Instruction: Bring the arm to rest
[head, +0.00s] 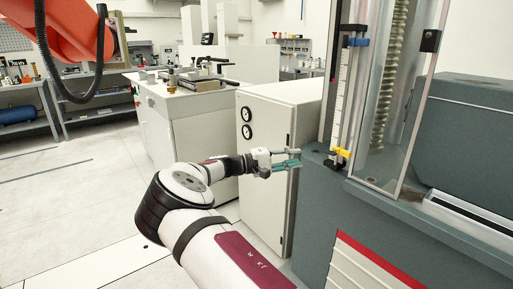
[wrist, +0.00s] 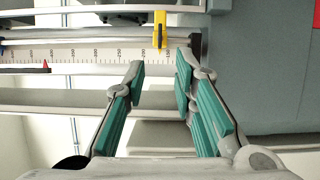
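My gripper (head: 288,163) is in the middle of the head view, beside the front left corner of the grey testing machine (head: 400,227). In the wrist view my gripper (wrist: 161,84) shows two teal finger pads standing apart with nothing between them. Past the fingertips is the machine's ruler scale (wrist: 90,54) with a yellow clamp (wrist: 160,30) and a red pointer (wrist: 45,66). The yellow clamp also shows in the head view (head: 341,152), just right of the gripper. I see no contact between the fingers and the machine.
A white cabinet (head: 262,190) with two gauges stands behind my gripper. A clear guard (head: 390,110) encloses a threaded column on the machine. A white workbench (head: 175,110) stands further back, and an orange robot arm (head: 70,35) hangs at upper left. Open floor (head: 60,210) lies at left.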

